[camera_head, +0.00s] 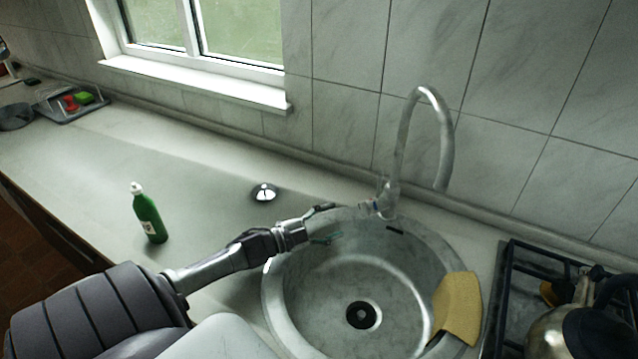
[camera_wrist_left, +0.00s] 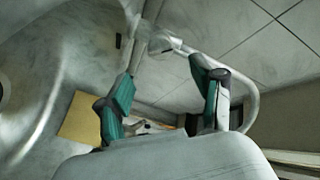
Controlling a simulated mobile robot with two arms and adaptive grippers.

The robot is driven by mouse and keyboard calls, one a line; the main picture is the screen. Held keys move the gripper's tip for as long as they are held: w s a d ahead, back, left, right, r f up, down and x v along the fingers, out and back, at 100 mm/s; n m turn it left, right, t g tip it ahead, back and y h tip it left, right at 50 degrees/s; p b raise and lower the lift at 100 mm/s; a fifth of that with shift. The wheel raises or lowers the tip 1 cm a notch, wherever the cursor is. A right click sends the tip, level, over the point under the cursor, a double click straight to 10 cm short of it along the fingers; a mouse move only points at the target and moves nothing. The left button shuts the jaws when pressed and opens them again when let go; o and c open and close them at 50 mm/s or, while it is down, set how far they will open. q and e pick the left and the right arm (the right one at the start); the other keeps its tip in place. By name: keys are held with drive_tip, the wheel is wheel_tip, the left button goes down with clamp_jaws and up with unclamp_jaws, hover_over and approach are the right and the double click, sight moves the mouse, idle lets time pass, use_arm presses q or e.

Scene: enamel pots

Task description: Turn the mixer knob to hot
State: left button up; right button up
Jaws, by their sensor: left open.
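The chrome mixer tap with a tall curved spout (camera_head: 446,150) stands behind the sink's back rim. Its small knob (camera_head: 374,207) is at the tap's base, on the side facing my left gripper. My left gripper (camera_head: 325,224) is open and empty over the sink's back-left rim, a short way left of the knob and apart from it. In the left wrist view the green-padded fingers (camera_wrist_left: 160,72) are spread, with the tap's base and knob (camera_wrist_left: 163,43) beyond the gap between them. The knob's hot or cold setting is too small to read. My right gripper is not seen.
The round sink (camera_head: 325,330) lies below my left arm, with a yellow cloth (camera_head: 458,305) over its right rim. A green bottle (camera_head: 148,215) stands on the counter at left. A hob (camera_head: 515,290) with a kettle (camera_head: 560,335) is at right. The tiled wall is close behind the tap.

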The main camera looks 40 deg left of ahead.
use_arm(q)
drive_tip(key=v, duration=0.4)
drive_tip(key=shift+w, duration=0.1)
idle(0.4)
